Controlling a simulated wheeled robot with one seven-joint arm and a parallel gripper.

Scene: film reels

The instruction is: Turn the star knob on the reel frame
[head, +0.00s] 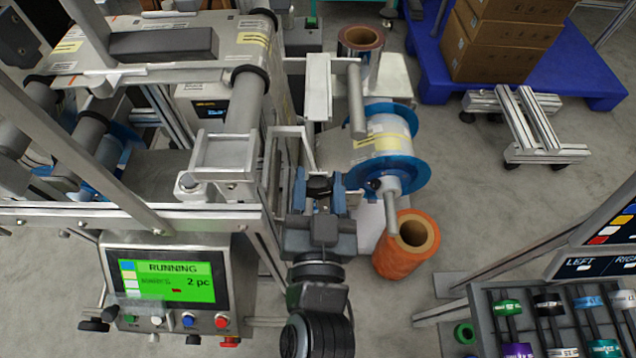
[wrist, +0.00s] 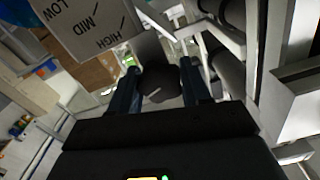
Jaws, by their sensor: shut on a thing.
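My gripper (head: 320,189) is shut on the black star knob (head: 319,185) at the reel frame (head: 291,134), with one blue finger on each side of it. In the wrist view the dark knob (wrist: 160,84) sits between the fingers of my gripper (wrist: 159,88). A pale plate marked LOW, MID and HIGH (wrist: 88,27) shows at the upper left of the wrist view. Part of the knob is hidden by my gripper.
A blue-flanged reel (head: 388,150) is just right of my gripper, with an orange roll (head: 407,245) below it. A control panel (head: 171,279) reading RUNNING is at lower left.

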